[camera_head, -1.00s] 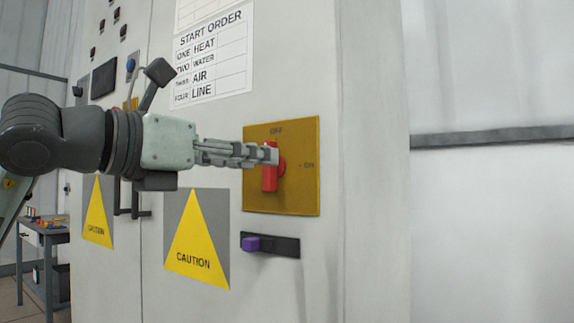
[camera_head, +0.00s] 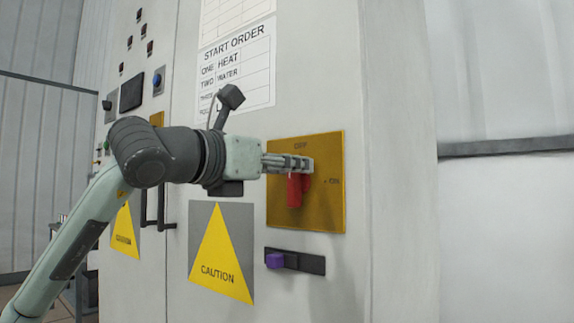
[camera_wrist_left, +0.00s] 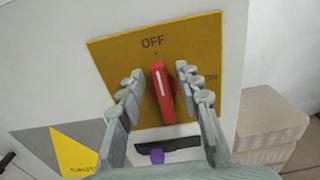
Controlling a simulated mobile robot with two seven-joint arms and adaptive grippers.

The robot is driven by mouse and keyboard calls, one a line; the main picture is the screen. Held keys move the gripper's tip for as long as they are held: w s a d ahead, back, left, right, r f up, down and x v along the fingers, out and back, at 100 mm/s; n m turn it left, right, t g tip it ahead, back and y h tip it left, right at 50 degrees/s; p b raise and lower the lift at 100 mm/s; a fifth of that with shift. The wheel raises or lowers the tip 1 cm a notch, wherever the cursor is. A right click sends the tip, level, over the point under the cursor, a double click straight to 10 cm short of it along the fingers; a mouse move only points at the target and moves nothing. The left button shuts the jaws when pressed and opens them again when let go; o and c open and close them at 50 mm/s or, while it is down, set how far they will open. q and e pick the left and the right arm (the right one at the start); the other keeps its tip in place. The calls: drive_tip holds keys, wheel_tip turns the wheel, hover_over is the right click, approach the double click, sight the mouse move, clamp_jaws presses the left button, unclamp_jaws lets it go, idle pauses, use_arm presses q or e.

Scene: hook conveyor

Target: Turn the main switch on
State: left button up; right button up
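The main switch is a red handle (camera_head: 295,190) on a yellow plate (camera_head: 325,205) fixed to the cabinet front. OFF is printed at the plate's top and ON at its right. In the left wrist view the handle (camera_wrist_left: 161,92) stands nearly upright, its white line running toward OFF. My left gripper (camera_head: 305,164) is at the handle. In the left wrist view its open fingers (camera_wrist_left: 158,76) stand on either side of the handle, with a visible gap on the left and a narrower one on the right. My right gripper is not in view.
Below the plate is a purple slider (camera_head: 275,260) on a black strip (camera_head: 312,264). A caution sign (camera_head: 205,225) and a start order sheet (camera_head: 258,85) are on the cabinet. Boxes (camera_wrist_left: 268,125) stand at the right in the left wrist view.

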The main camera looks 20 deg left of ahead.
use_arm(q)
clamp_jaws()
drive_tip(key=shift+d+m, duration=0.1)
drive_tip(key=shift+m, duration=0.2)
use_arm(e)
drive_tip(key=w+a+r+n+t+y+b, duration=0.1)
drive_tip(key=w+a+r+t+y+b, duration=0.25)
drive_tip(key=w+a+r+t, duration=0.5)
use_arm(q)
drive_tip(key=m, duration=0.5)
drive_tip(key=d+f+m+b, duration=0.1)
drive_tip(key=m, duration=0.4)
drive_tip(key=s+d+f+m+b, duration=0.1)
drive_tip(key=m, duration=0.4)
drive_tip(key=shift+m, duration=0.3)
drive_tip(key=shift+d+f+m+b, duration=0.1)
drive_tip(key=shift+f+m+b, duration=0.2)
drive_tip(key=shift+m, duration=0.7)
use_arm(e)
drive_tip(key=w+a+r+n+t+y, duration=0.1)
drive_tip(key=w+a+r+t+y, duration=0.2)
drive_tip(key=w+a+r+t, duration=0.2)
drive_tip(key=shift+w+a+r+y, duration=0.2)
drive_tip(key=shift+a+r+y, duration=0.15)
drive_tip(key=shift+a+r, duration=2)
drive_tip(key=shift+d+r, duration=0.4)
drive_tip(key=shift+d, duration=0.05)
use_arm(q)
unclamp_jaws()
